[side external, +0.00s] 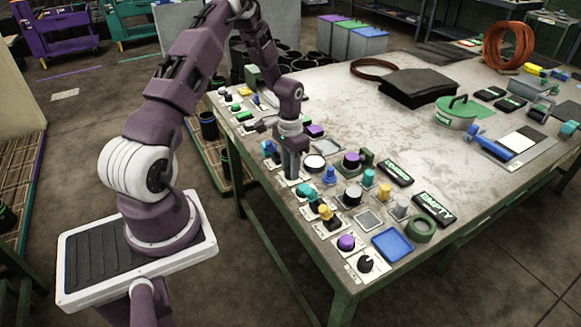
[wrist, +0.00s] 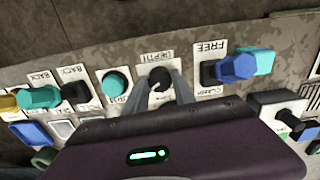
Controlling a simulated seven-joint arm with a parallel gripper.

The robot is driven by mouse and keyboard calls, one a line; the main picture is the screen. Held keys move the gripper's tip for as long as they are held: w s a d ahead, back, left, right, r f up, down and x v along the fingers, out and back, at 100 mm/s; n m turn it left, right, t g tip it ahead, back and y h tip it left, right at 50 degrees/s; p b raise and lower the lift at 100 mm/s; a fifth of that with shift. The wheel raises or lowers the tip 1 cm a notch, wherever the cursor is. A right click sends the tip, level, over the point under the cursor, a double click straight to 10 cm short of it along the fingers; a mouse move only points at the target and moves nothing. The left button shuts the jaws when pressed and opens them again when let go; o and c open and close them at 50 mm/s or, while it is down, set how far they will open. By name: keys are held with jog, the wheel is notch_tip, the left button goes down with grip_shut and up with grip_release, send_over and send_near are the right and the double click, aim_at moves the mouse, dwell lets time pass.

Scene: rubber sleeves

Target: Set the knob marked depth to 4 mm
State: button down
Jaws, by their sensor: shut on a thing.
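The depth knob (wrist: 159,78) is a small black knob on a white label plate that reads DEPTH upside down in the wrist view. My gripper (wrist: 161,88) is over it with the fingers pointing at the plate, one on each side of the knob, shut on it. In the side external view my gripper (side external: 291,174) reaches straight down to the near edge of the bench, and it hides the knob there. The knob's pointer and the scale marks are too small to read.
Close beside the knob are a teal round button (wrist: 116,82) and a blue knob (wrist: 236,68) on a plate marked FREE. More knobs and buttons line the bench edge, with a blue tray (side external: 392,244) at the near corner. The bench middle is mostly clear.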

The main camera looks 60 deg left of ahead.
dwell(0.4)
jog(key=c, duration=1)
grip_release()
jog(key=shift+c, duration=0.2)
notch_tip(320, 180, up, 7)
jog(key=shift+r, duration=0.1)
